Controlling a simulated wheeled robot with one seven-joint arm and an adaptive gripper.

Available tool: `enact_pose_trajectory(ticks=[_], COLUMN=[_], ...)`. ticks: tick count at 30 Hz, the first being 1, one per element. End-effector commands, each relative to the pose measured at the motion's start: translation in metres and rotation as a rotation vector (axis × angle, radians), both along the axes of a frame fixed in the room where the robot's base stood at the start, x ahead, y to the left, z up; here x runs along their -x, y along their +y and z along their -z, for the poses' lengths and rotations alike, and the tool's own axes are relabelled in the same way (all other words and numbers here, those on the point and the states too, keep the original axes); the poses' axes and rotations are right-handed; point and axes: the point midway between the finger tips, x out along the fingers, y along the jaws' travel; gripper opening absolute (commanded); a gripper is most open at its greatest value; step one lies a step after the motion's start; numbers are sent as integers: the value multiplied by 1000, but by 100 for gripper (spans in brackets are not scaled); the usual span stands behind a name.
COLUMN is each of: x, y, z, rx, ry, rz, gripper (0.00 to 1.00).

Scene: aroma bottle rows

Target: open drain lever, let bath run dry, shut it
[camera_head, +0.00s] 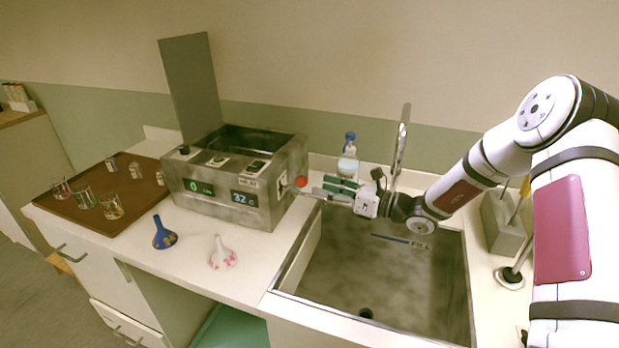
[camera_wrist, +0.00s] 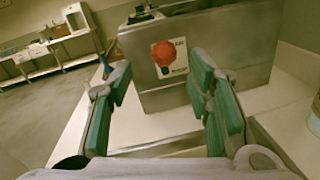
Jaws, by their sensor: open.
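The metal bath (camera_head: 232,188) stands on the counter left of the sink, its grey lid raised at the back. Its front displays read 0 and 32 C. The drain lever has a red knob (camera_head: 301,182) on the bath's right side; in the wrist view the red knob (camera_wrist: 164,53) shows ahead, beside a small white label. My gripper (camera_head: 318,190) is just right of the knob, over the sink's left edge. In the wrist view my gripper (camera_wrist: 160,100) is open with green finger pads apart and nothing between them. The bath's water level is not clear.
The steel sink (camera_head: 372,280) lies below my arm, with a faucet (camera_head: 401,140) behind. A bottle (camera_head: 348,160) stands behind the gripper. A brown tray (camera_head: 95,222) holds several glasses.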

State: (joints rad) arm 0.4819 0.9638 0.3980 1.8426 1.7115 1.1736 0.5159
Motion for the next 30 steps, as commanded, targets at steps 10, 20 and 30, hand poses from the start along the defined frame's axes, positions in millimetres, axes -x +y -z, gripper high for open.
enact_pose_trajectory(ticks=[10, 20, 30], x=[-19, -38, -40], y=[30, 61, 63], z=[2, 2, 2], rx=[-14, -12, -11], ry=[7, 9, 8], rz=[9, 12, 12], gripper=[46, 46, 41])
